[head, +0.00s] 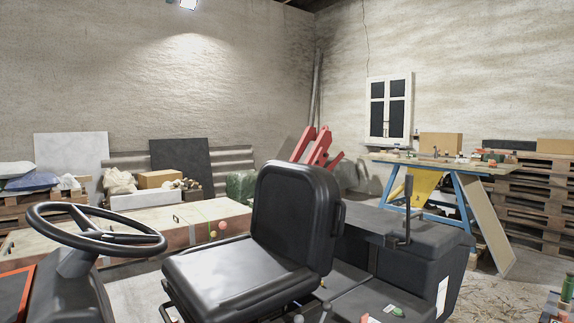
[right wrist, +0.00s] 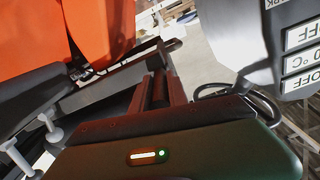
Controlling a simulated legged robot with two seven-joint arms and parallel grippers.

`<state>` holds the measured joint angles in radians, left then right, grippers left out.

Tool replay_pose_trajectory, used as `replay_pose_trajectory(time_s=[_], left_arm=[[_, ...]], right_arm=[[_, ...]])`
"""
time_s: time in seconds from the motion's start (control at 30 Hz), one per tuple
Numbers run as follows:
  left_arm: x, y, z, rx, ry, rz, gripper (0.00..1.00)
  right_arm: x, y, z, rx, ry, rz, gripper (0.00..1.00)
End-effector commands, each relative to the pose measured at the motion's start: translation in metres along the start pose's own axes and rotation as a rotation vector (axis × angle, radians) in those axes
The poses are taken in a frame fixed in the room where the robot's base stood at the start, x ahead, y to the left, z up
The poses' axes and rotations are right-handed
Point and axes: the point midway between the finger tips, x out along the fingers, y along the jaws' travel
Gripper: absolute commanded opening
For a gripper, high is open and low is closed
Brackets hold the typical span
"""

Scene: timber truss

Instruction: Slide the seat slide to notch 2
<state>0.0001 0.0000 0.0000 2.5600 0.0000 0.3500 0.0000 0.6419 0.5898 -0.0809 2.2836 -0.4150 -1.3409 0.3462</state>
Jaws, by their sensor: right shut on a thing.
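The black driver's seat (head: 235,275), with an upright backrest (head: 297,215), stands in the middle of the head view. Its slide and notches are mostly hidden below the cushion, so I cannot read the notch. In the right wrist view my right gripper (right wrist: 156,78) reaches in from the bottom edge. Its fingers are shut on a dark bar (right wrist: 118,82), which appears to be the seat slide's lever. The bar runs slantwise near an orange panel (right wrist: 100,30). Neither gripper shows in the head view, and my left gripper is not seen.
A steering wheel (head: 95,228) stands left of the seat. A black console (head: 400,262) with an upright lever is close on its right. In the right wrist view a grey labelled box (right wrist: 285,60) is near the right side. A blue-legged workbench (head: 430,168) stands farther back.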

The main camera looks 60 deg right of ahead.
Motion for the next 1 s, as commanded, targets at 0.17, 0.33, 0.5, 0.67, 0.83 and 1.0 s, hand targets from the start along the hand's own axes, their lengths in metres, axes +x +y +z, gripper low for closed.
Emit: replay_pose_trajectory(time_s=[0.17,0.33,0.5,0.67,0.83,1.0], left_arm=[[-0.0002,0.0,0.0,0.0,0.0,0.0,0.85],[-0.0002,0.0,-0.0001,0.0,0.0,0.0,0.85],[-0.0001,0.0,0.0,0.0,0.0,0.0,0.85],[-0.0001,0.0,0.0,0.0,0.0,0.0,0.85],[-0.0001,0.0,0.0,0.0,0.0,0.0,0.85],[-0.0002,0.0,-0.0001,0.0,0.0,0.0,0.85]], right_arm=[[-0.0002,0.0062,-0.002,-0.001,0.002,0.006,0.0],[0.0,0.0094,-0.0027,-0.001,0.003,0.005,0.0],[0.0,0.0125,-0.0033,-0.002,0.003,0.005,0.0],[0.0001,0.0125,-0.0031,-0.001,0.002,0.004,0.34],[0.0001,0.012,-0.003,-0.001,0.002,0.003,0.56],[0.0001,0.0117,-0.0029,-0.001,0.001,0.002,0.56]])
